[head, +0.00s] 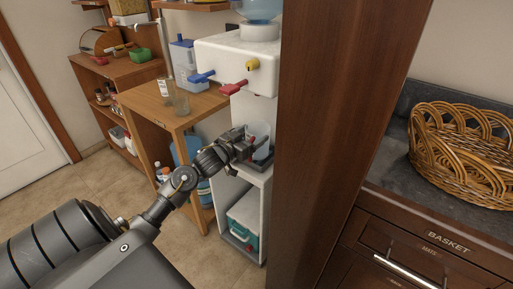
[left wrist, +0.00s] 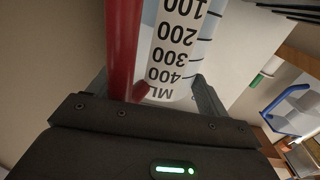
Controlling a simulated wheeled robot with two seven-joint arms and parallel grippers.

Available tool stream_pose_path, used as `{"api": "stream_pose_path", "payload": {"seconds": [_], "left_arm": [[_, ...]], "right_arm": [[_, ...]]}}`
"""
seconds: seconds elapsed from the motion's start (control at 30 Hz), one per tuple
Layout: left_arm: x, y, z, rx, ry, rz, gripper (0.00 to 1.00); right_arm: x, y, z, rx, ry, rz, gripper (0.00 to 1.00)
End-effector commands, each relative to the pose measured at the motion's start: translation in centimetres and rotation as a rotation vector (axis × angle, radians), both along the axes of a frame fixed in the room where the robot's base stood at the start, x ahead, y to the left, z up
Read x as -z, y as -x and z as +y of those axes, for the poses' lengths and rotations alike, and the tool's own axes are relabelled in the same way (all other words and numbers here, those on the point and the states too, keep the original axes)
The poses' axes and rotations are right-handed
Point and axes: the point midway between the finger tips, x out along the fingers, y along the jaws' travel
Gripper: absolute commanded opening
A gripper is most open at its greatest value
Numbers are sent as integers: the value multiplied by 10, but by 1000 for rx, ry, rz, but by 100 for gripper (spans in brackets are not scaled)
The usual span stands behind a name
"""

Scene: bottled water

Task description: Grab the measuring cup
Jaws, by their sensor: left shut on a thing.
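The measuring cup (head: 262,130) is clear and stands in the bay of the white water dispenser, below the taps. In the left wrist view the cup (left wrist: 180,45) fills the space between the fingers, with its black ML scale upside down and a red bar, apparently its handle (left wrist: 123,45), beside the scale. My left gripper (head: 247,149) reaches into the bay and is shut on the cup. The exact finger contact is partly hidden. My right gripper is not in view.
The water dispenser (head: 225,52) has blue, red and yellow taps above the cup. A brown wooden panel (head: 322,120) rises close to the right. A wooden table (head: 150,98) with glasses stands at left. A wicker basket (head: 463,150) sits on the dark counter.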

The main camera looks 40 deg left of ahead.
Motion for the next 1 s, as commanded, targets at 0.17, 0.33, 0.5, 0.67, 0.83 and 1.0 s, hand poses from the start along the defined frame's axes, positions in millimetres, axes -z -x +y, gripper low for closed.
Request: {"api": "stream_pose_path", "payload": {"seconds": [0.17,0.33,0.5,0.67,0.83,1.0], "left_arm": [[0,0,0,0,1,0,29],[-1,0,0,0,0,-2,29],[-2,0,0,0,0,-2,29],[-7,0,0,0,-1,-2,29],[-19,0,0,0,0,-4,29],[-36,2,2,0,-2,-4,29]], "right_arm": [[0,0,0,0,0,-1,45],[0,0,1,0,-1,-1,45],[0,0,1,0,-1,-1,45],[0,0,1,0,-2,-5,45],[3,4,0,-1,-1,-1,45],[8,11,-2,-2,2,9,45]]}}
